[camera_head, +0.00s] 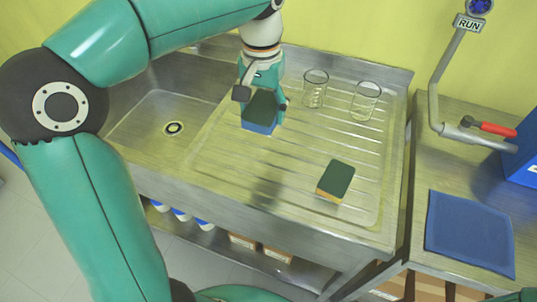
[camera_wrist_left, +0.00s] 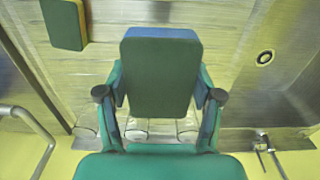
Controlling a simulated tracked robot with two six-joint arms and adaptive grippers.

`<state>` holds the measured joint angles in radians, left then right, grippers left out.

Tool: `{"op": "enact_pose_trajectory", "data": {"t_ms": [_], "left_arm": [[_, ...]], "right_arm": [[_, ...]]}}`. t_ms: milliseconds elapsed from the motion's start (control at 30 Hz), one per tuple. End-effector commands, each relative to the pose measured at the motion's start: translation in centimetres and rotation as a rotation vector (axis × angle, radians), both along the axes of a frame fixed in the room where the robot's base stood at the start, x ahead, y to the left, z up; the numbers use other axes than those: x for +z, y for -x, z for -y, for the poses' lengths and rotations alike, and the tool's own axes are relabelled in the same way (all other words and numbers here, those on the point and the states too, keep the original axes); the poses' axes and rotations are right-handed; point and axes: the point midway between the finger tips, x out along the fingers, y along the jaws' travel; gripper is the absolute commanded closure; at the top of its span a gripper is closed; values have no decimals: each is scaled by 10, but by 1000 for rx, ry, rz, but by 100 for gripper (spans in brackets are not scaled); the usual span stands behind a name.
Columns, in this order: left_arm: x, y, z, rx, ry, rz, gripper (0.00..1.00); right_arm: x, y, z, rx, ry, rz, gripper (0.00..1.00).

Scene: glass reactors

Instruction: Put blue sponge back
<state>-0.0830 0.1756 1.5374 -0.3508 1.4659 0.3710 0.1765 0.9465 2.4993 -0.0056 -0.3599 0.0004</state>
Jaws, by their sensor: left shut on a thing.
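The blue sponge (camera_head: 259,112) has a dark green scouring side facing up. My left gripper (camera_head: 262,101) is shut on it over the drainboard (camera_head: 230,160), near the sink basin. In the left wrist view the blue sponge (camera_wrist_left: 160,72) sits between the two fingers of the left gripper (camera_wrist_left: 160,97), its green face toward the camera. I cannot tell whether its underside touches the drainboard. My right gripper is not in view.
A yellow sponge with a green top (camera_head: 335,180) lies on the drainboard at the right. Two glass beakers (camera_head: 315,88) (camera_head: 365,100) stand behind. The sink basin (camera_head: 150,125) is at left. A blue mat (camera_head: 470,233) lies on the right bench, near a tap-like lever with a red handle (camera_head: 490,128).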

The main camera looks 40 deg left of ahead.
Motion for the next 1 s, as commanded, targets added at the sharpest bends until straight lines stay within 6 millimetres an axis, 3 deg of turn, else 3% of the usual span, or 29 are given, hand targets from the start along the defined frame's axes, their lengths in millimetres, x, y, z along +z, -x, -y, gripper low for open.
{"op": "enact_pose_trajectory", "data": {"t_ms": [33,200,400,1000], "left_arm": [[-17,1,1,-3,0,-7,72],[-63,-1,3,-7,-1,-8,72],[-103,-2,4,-10,0,-6,72],[-158,-3,4,-10,0,-2,72]], "right_arm": [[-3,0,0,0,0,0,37],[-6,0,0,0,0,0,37],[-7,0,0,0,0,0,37],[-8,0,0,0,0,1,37]]}}
